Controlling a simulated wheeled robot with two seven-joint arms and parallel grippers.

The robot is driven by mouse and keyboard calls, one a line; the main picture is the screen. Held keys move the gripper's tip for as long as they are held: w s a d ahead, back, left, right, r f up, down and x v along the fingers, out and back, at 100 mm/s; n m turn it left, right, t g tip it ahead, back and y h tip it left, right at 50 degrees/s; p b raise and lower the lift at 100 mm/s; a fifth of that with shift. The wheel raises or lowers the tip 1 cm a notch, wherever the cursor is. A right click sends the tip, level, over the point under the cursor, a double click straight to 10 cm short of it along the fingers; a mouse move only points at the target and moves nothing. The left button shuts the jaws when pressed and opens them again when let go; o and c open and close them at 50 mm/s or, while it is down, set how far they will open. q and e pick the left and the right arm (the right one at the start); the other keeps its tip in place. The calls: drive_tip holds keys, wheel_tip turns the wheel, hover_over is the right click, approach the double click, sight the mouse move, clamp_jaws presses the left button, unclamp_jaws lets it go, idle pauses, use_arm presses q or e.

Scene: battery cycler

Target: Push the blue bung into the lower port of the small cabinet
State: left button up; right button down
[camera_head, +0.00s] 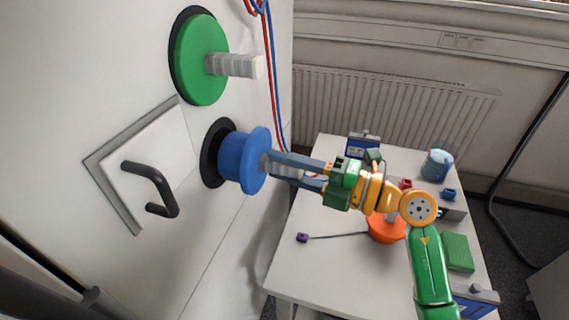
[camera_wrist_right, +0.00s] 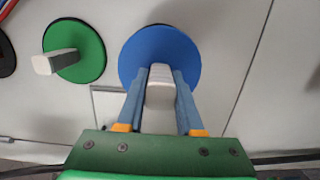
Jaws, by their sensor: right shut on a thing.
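The blue bung (camera_head: 243,160) is at the lower port (camera_head: 213,153), a black ring on the white cabinet wall (camera_head: 235,230). Its thick body stands out from the ring; how deep its far end sits is hidden. My right gripper (camera_head: 272,167) is shut on the bung's pale ribbed handle (camera_head: 287,171), with one finger on each side. In the right wrist view the blue disc (camera_wrist_right: 160,42) faces me and the handle (camera_wrist_right: 160,92) lies between the fingers. My left gripper is not in view.
A green bung (camera_head: 200,60) sits close against the upper port. A black door handle (camera_head: 150,185) juts out at lower left. Red and blue cables (camera_head: 270,70) hang at the right. A white table (camera_head: 330,270) behind my arm holds an orange disc (camera_head: 385,230) and several small items.

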sight(260, 163)
drive_tip(key=shift+p+x, duration=0.4)
drive_tip(key=shift+x, duration=0.5)
idle(0.6)
drive_tip(key=shift+s+r, duration=0.1)
drive_tip(key=shift+s, duration=0.05)
drive_tip(key=shift+p, duration=0.35)
drive_tip(key=shift+a, duration=0.1)
idle(0.4)
drive_tip(key=shift+p, duration=0.35)
drive_tip(key=shift+s+p+x, duration=0.2)
drive_tip(key=shift+p+x, duration=0.65)
drive_tip(key=shift+x, duration=1.5)
idle(1.0)
unclamp_jaws()
drive_tip(key=shift+s, duration=0.1)
